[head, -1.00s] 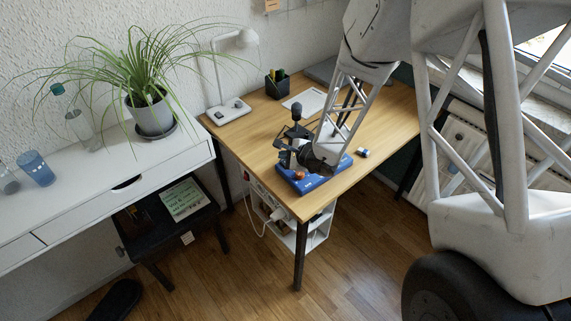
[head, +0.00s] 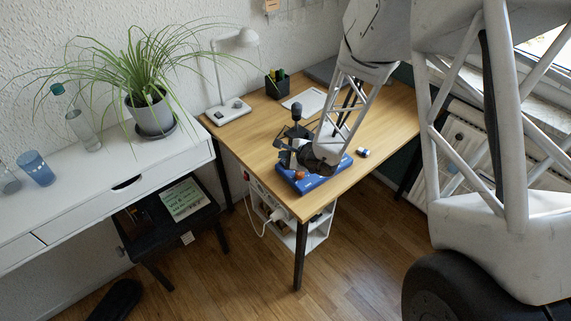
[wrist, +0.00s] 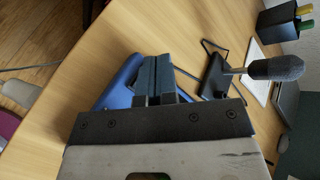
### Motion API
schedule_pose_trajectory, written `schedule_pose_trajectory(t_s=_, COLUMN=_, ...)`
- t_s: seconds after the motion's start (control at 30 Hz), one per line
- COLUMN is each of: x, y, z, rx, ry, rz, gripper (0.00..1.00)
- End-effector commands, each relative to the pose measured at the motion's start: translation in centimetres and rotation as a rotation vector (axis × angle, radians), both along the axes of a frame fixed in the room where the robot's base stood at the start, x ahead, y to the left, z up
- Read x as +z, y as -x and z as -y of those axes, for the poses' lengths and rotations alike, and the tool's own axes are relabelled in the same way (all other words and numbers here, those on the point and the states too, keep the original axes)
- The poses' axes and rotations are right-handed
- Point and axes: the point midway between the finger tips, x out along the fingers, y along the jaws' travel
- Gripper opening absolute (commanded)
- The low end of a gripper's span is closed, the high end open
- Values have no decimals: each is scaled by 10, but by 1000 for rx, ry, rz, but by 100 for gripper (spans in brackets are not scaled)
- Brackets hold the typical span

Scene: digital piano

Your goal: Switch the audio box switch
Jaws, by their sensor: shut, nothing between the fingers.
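A blue box (head: 316,181), which I take to be the audio box, lies near the front edge of the wooden desk. A small orange-red spot (head: 301,174) shows at its front left; I cannot tell if it is the switch. My gripper (head: 283,158) is over the left part of the box and is shut and empty. In the wrist view my gripper (wrist: 155,62) has its two dark fingers together, with the blue box (wrist: 117,92) beneath and partly hidden by them. I cannot tell whether the fingertips touch the box.
A microphone (head: 297,112) on a small dark stand is close behind my gripper; it also shows in the wrist view (wrist: 275,68). A small object (head: 363,153) lies right of the box. A pen holder (head: 277,84), paper (head: 305,103) and lamp (head: 228,111) stand farther back. The desk's right part is clear.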

Motion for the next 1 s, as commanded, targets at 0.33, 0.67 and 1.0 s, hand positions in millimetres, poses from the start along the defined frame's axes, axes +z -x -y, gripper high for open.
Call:
schedule_pose_trajectory(t_s=0.33, x=-1, y=0, z=0, rx=0, ry=0, rz=0, gripper=0)
schedule_pose_trajectory(t_s=0.67, x=-9, y=-1, z=-1, rx=0, ry=0, rz=-1, gripper=0)
schedule_pose_trajectory(t_s=1.0, x=-9, y=-1, z=-1, rx=0, ry=0, rz=0, gripper=0)
